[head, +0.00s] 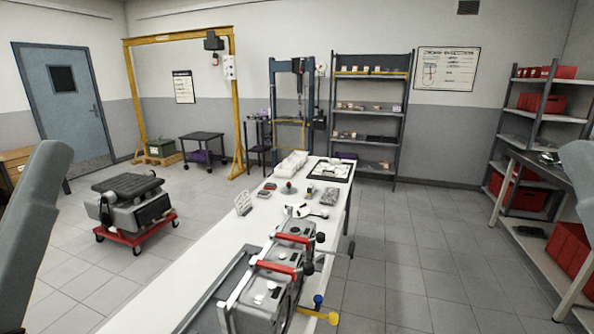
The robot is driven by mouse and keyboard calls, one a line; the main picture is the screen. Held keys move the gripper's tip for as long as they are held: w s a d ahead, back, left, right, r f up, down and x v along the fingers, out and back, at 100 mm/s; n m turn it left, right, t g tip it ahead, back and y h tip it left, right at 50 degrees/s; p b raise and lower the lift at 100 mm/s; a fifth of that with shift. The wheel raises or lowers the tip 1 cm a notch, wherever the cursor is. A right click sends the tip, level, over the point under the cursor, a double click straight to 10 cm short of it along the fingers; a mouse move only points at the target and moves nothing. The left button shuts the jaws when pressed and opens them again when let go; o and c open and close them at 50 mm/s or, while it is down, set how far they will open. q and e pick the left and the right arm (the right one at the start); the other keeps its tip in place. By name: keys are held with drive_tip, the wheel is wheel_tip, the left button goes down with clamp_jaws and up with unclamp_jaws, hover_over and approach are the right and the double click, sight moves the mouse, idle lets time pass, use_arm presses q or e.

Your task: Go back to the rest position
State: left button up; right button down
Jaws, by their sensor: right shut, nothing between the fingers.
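A grey link of my left arm (32,225) rises along the left edge of the head view. A grey link of my right arm (581,170) shows at the right edge. I cannot make out the fingers of either gripper in this view. No task object shows in the grip of either arm. An engine block (268,290) with red-gripped handles sits at the near end of the long white table (205,258).
Parts, trays and tools lie farther along the table. A red wheeled cart (138,228) carrying an engine stands at left. A yellow gantry frame (128,85) and shelves (368,105) stand at the back. A rack with red bins (570,245) is at right. Floor between table and rack is clear.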

use_arm(q)
wheel_tip(320, 180, up, 38)
drive_tip(key=n+p, duration=0.1)
drive_tip(key=p, duration=3.7)
drive_tip(key=shift+w+f+n, duration=0.2)
drive_tip(key=shift+f+n, duration=0.05)
drive_tip(key=shift+n, duration=0.05)
